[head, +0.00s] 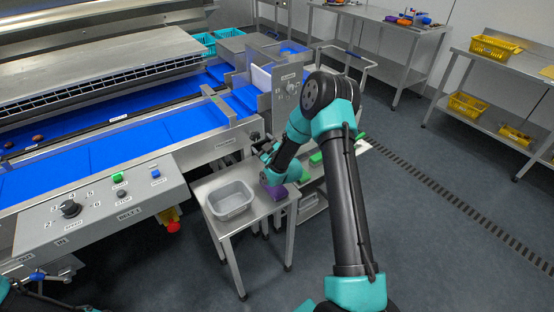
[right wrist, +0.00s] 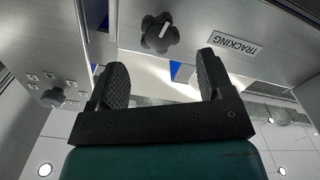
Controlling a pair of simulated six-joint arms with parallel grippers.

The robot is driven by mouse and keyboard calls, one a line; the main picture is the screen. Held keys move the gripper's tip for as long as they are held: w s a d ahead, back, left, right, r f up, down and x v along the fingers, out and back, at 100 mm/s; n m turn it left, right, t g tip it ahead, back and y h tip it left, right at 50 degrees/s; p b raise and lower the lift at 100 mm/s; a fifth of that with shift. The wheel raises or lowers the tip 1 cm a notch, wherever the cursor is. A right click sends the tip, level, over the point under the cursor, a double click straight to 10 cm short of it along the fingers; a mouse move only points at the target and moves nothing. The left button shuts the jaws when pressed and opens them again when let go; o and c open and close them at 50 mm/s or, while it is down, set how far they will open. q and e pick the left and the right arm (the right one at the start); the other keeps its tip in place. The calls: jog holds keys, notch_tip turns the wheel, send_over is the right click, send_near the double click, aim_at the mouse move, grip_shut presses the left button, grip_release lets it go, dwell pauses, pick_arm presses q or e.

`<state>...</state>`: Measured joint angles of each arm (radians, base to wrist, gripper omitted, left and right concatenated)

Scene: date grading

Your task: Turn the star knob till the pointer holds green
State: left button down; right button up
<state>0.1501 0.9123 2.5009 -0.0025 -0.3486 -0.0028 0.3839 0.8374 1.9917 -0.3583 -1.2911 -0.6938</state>
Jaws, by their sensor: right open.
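The black star knob (right wrist: 160,32) sits on a metal side plate beside a TRACKING label (right wrist: 235,45) in the right wrist view. A pale line marks its face. In the head view the knob (head: 254,136) is a small dark shape at the conveyor's end. My right gripper (right wrist: 164,82) is open, its two ridged fingers apart and empty, just short of the knob and not around it. In the head view this gripper (head: 264,149) is small and partly hidden by its own wrist. I cannot make out a pointer scale or green zone. Dark parts of my left arm show at the lower left edge; its jaws are unclear.
An upright metal panel (head: 287,92) with a small knob stands behind my right wrist. A grey tub (head: 231,200) sits on a small steel table (head: 228,226) below. The control box (head: 100,215) with a speed dial is at left. Open floor lies to the right.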

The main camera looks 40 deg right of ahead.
jog(key=s, duration=1)
jog(key=shift+s+a, duration=0.25)
jog(key=shift+s, duration=0.1)
